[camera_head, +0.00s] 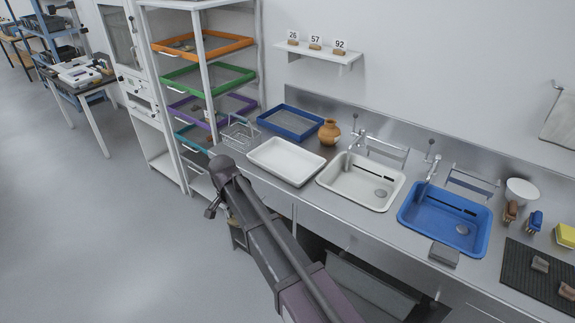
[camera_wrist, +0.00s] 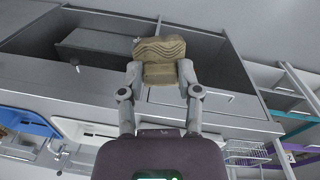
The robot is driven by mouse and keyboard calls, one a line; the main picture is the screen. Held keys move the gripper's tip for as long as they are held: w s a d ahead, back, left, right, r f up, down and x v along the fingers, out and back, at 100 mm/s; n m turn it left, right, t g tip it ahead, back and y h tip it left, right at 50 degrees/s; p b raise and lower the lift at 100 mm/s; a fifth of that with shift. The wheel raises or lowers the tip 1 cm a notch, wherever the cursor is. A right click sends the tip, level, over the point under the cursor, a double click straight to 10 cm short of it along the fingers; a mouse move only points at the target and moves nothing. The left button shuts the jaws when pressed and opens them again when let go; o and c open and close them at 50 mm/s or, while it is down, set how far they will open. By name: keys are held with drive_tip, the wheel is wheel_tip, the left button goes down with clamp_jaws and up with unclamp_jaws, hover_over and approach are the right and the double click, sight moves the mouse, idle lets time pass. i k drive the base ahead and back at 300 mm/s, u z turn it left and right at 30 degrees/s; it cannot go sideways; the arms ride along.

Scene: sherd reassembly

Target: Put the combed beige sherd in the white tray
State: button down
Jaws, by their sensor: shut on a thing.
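The combed beige sherd (camera_wrist: 160,50) shows in the wrist view, with wavy grooves across its face. My gripper (camera_wrist: 160,75) is shut on it, one finger at each side. In the head view my arm reaches in front of the counter, and its wrist hangs low and left of the white tray; I cannot clearly make out the fingers there. The white tray (camera_head: 287,161) lies on the steel counter, between the wire basket and the white sink. It looks empty.
A blue tray (camera_head: 290,122) and a clay jar (camera_head: 329,133) stand behind the white tray. A wire basket (camera_head: 238,132) is left of it, near a rack (camera_head: 205,75) of coloured trays. White (camera_head: 358,182) and blue (camera_head: 446,219) sinks lie right. Sherds rest on a dark mat (camera_head: 525,278).

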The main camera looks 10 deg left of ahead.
sight(286, 163)
drive_tip(key=u, duration=0.05)
drive_tip(key=i, duration=1)
